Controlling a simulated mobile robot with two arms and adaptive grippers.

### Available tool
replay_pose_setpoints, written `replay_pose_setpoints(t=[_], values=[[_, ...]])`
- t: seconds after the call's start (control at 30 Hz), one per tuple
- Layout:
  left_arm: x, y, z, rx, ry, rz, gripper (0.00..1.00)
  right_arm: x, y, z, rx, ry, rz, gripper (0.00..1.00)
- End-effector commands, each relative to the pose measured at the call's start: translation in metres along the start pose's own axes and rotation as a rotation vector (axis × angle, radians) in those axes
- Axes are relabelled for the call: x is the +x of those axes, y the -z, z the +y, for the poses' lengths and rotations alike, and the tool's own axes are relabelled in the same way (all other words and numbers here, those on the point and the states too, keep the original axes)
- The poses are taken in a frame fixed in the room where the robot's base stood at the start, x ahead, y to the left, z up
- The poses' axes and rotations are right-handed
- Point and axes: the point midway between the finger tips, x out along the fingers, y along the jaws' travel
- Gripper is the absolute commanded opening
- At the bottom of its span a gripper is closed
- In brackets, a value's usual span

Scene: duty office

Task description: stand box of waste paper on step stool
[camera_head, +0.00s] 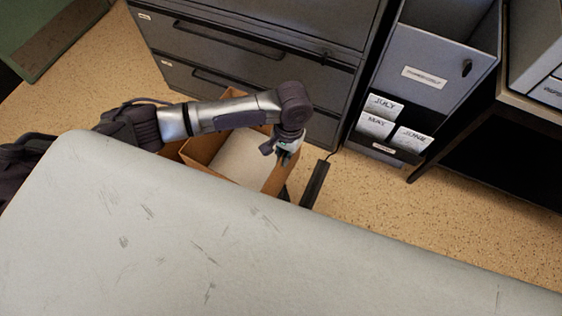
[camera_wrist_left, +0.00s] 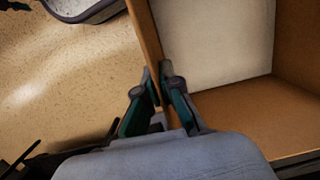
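The brown cardboard box (camera_head: 205,147) with white paper (camera_head: 243,158) inside is low beyond the grey tabletop, in front of the drawer cabinet. The tabletop hides its near side. My left gripper (camera_head: 283,152) reaches down to its right wall. In the left wrist view, its fingers (camera_wrist_left: 157,78) are closed on either side of the box wall (camera_wrist_left: 146,35), with paper (camera_wrist_left: 215,45) on the inner side. Whether the box touches the floor I cannot tell. No step stool can be clearly made out. My right gripper is not in view.
The scratched grey tabletop (camera_head: 150,240) fills the foreground. A dark drawer cabinet (camera_head: 240,65) and a grey unit with month cards (camera_head: 420,75) stand behind. A dark bar (camera_head: 316,183) lies right of the box. Speckled floor (camera_head: 375,205) is open further right.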

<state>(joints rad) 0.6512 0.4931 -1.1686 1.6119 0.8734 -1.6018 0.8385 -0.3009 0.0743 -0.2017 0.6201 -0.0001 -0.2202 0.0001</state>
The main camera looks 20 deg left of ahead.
Motion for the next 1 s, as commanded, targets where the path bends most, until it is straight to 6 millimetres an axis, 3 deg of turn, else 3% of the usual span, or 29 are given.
replay_pose_setpoints(t=[0.23,0.5,0.87,0.9,1.0], values=[[0.01,-0.003,-0.004,0.0,0.001,0.002,0.0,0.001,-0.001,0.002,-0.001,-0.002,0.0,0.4],[0.042,0.002,-0.003,0.0,0.001,0.003,0.0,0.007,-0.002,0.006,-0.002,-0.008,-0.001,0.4],[0.045,0.002,-0.003,0.0,0.001,0.003,0.0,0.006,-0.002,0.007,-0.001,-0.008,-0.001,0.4],[0.046,0.002,-0.003,0.001,0.0,0.002,0.1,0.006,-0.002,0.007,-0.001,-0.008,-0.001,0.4],[0.046,0.002,-0.003,0.001,0.0,0.002,0.27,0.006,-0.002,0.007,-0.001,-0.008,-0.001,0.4]])
